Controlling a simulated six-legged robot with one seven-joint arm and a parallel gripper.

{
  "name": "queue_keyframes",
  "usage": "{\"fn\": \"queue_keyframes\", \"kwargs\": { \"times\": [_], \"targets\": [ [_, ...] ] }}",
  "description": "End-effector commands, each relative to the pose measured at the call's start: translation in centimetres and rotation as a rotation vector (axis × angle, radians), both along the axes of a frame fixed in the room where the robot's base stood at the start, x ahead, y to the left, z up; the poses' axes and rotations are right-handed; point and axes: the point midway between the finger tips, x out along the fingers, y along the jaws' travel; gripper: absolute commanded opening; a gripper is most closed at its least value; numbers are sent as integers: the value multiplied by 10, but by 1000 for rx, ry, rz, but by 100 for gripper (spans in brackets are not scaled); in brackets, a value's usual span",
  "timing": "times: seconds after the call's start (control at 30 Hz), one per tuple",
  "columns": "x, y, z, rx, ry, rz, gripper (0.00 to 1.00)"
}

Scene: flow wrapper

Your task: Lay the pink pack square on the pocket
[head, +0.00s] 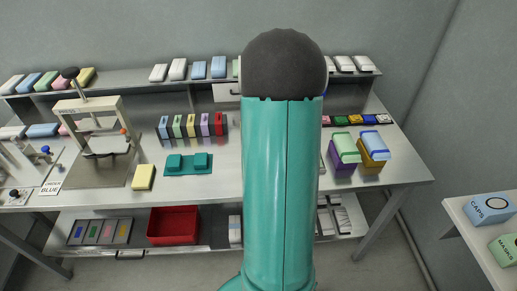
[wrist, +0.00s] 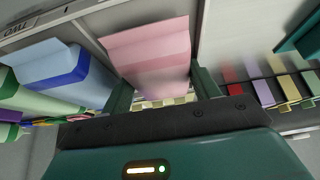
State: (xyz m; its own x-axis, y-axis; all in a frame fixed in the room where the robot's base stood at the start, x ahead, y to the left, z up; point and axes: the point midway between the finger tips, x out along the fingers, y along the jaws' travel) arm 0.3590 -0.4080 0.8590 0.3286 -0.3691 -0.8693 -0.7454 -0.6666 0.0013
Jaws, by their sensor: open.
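In the wrist view a pale pink pack (wrist: 150,55) lies between the two fingers of my gripper (wrist: 163,86). The fingers are open, one on each side of its near end. I cannot tell whether either finger touches it. In the head view my own arm covers the middle of the bench and hides my gripper and this pack. I cannot pick out the pocket with certainty. A teal fixture with two raised blocks (head: 188,164) sits on the bench left of my arm.
In the head view a yellow block (head: 143,177) and a press (head: 97,130) stand left; stacked packs (head: 345,148) stand right.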

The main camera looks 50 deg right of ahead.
Motion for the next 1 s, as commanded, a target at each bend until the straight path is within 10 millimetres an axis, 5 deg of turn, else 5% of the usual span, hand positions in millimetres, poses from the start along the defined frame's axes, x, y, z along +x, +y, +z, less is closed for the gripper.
{"fn": "queue_keyframes", "kwargs": {
  "times": [0.7, 1.0],
  "targets": [
    [-37, 42, 101, -5, -3, 0, 85],
    [-44, 50, 118, -2, -1, 1, 85]
  ]
}}
